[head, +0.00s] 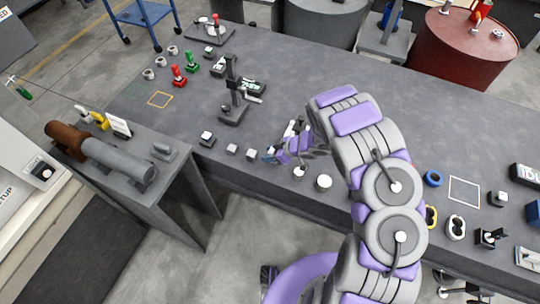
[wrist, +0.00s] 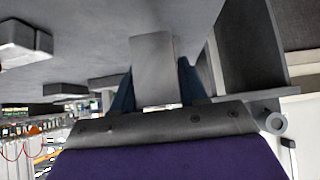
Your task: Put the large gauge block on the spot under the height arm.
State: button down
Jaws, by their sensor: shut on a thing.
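My gripper (head: 272,155) is at the bench's front edge in the head view, right of a row of small blocks. In the wrist view its blue fingers (wrist: 157,88) are shut on a plain grey block, apparently the large gauge block (wrist: 152,62). The block stands out past the fingertips. In the head view the block is too small and covered to tell apart. The dark height stand (head: 232,95) is behind and left of my gripper, its height arm (head: 252,99) reaching right. The spot under the arm cannot be made out.
Two small grey blocks (head: 232,149) (head: 251,154) and a white-topped block (head: 207,139) lie along the front edge, left of my gripper. White-topped round pieces (head: 323,182) stand to its right. Red (head: 178,75) and green (head: 192,62) clamps stand behind left. The bench between gripper and stand looks clear.

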jog(key=s+d+r+p, duration=0.1)
jog(key=s+d, duration=0.8)
jog(key=s, duration=0.4)
jog(key=w+d+r+m, duration=0.1)
jog(key=w, duration=0.1)
jog(key=w+d+r+t, duration=0.1)
jog(key=w+r, duration=0.1)
jog(key=w+d+r+m+t+h, duration=0.1)
jog(key=w+r, duration=0.1)
jog(key=w, duration=0.1)
jog(key=shift+d+m, duration=0.2)
jog(key=shift+m, duration=0.1)
jog(key=w+d+r+m+t+h, duration=0.1)
jog(key=w+r+m+h, duration=0.1)
jog(key=r, duration=0.6)
jog(key=w+d+r+m+t+h, duration=0.1)
jog(key=w+d+r+m+h, duration=0.1)
jog(key=r+m, duration=0.3)
jog(key=w+d+r+m+t+h+b, duration=0.1)
jog(key=w+d+r+m+t+h, duration=0.1)
jog(key=r, duration=1.1)
jog(key=shift+w+m+h, duration=0.7)
jog(key=shift+w+m, duration=0.2)
jog(key=shift+m, duration=0.3)
jog(key=shift+f, duration=0.1)
jog(key=s+f, duration=0.5)
jog(key=f, duration=0.1)
jog(key=shift+f, duration=0.3)
